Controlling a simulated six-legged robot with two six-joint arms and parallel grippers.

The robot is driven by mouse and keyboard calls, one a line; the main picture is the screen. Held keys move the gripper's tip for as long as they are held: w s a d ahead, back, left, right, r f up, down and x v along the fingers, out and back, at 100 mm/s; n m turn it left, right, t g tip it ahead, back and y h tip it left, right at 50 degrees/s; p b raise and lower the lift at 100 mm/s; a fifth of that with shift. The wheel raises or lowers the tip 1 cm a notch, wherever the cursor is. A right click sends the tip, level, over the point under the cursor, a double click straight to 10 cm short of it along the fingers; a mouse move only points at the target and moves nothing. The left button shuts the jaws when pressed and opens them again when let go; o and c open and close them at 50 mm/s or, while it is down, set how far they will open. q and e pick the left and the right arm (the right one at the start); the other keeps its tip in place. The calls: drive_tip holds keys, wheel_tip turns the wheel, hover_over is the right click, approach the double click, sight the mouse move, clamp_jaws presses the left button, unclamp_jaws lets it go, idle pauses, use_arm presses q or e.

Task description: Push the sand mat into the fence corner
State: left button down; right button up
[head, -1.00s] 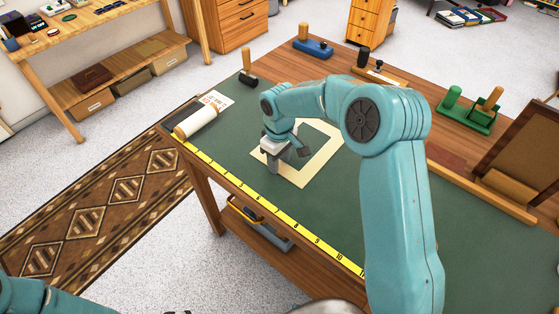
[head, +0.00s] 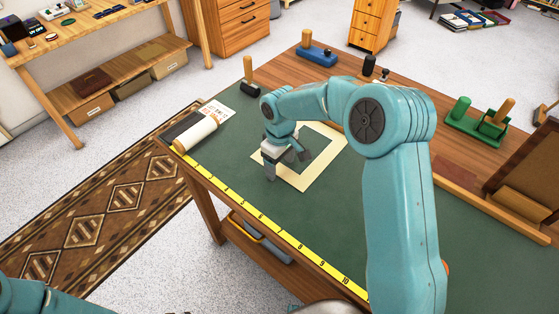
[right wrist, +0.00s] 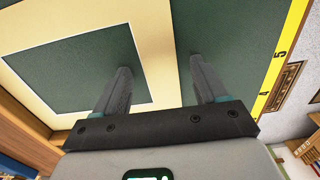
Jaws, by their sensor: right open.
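The sand mat (head: 321,171) is a flat cream frame with a square opening, lying on the green cutting mat (head: 225,160). My right gripper (head: 271,172) is open, pointing down at the mat's left part. In the right wrist view, the mat's border (right wrist: 150,40) passes between the fingers of the right gripper (right wrist: 160,75). One finger is over the opening and the other over green outside the border. I cannot tell whether either touches it. A wooden fence strip (head: 508,215) runs along the right side; my arm hides its far part and any corner there. My left gripper is out of view.
A cream roll (head: 197,135) and a printed card (head: 216,109) lie at the left end. A yellow ruler (head: 275,235) runs along the front edge. Green (head: 478,125) and blue (head: 316,52) tools stand at the back. Green surface right of the mat is partly hidden by my arm.

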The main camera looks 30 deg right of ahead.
wheel_tip(320, 180, up, 9)
drive_tip(key=p, duration=0.5)
drive_tip(key=shift+s+a+f, duration=0.15)
drive_tip(key=shift+s+a, duration=0.05)
drive_tip(key=shift+a, duration=0.25)
drive_tip(key=shift+p, duration=0.45)
drive_tip(key=shift+w, duration=0.1)
